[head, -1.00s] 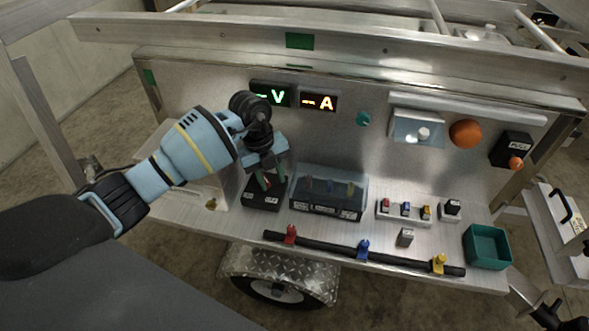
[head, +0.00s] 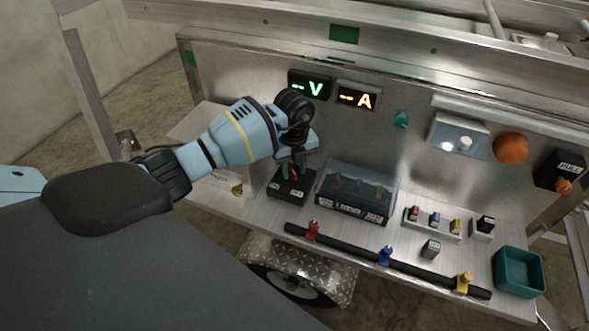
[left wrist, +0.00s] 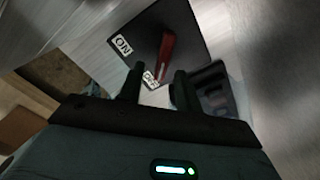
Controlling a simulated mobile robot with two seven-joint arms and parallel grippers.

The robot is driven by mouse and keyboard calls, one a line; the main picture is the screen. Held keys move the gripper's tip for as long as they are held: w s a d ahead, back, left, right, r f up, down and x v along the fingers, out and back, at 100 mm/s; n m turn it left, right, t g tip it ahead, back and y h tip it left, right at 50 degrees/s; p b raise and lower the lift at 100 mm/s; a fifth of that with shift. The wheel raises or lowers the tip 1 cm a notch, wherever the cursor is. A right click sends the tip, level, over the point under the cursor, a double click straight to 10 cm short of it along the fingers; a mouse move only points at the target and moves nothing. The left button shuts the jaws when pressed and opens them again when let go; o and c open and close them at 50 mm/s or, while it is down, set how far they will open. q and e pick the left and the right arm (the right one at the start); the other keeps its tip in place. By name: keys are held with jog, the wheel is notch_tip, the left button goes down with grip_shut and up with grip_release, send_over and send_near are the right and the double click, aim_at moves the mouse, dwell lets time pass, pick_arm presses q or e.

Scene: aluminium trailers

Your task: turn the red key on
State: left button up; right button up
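The red key (left wrist: 165,56) stands up from a black switch box with white labels ON and OFF (left wrist: 188,30) in the left wrist view. Its handle points nearer to the OFF label than to ON. In the head view the box (head: 281,193) sits at the left part of the metal shelf, and my gripper partly hides the key. My left gripper (left wrist: 156,88) is open and empty, its two dark fingers pointing at the key. The key shows just beyond the fingertips, between their lines; I cannot tell whether they touch. My right gripper is not in view.
Right of the box is a clear-covered switch case (head: 352,204). A dark bar (head: 340,246) with red, blue and yellow clips runs along the front edge. Small coloured switches (head: 434,219) and a teal bin (head: 519,272) stand farther right. Displays (head: 309,85) are above on the panel.

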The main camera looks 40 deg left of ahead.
pick_arm(q)
jog(key=shift+f, duration=0.35)
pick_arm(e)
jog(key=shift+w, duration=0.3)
pick_arm(q)
jog(key=shift+c, duration=0.3)
grip_shut()
